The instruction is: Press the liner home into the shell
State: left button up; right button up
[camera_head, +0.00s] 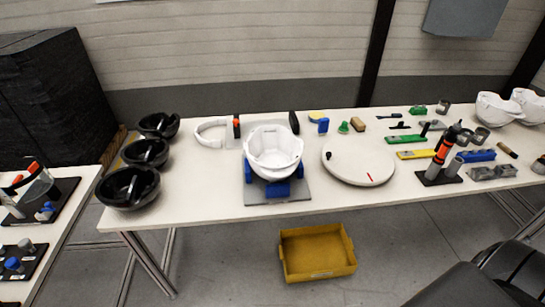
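A white, open-topped helmet shell (272,150) sits hollow side up in a fixture with blue supports (277,189) on a grey base plate (300,194), at the middle of the table. Its inside looks white and faceted; I cannot tell whether a liner is in it. Three black bowl-shaped pieces (129,188) with a band across each stand in a row at the table's left end; I cannot tell if they are liners or shells. Neither of my grippers shows in the head view.
Tools and small blocks crowd the right, with white shells (497,108) beyond. A yellow bin (317,254) lies on the floor in front.

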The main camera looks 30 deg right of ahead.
aim_at(274, 152)
jog(key=u, duration=0.15)
jog(key=k, duration=0.4)
jog(key=u, duration=0.55)
jog(key=i, duration=1.15)
jog(key=z, duration=1.3)
jog(key=i, duration=0.65)
jog(key=z, duration=0.7)
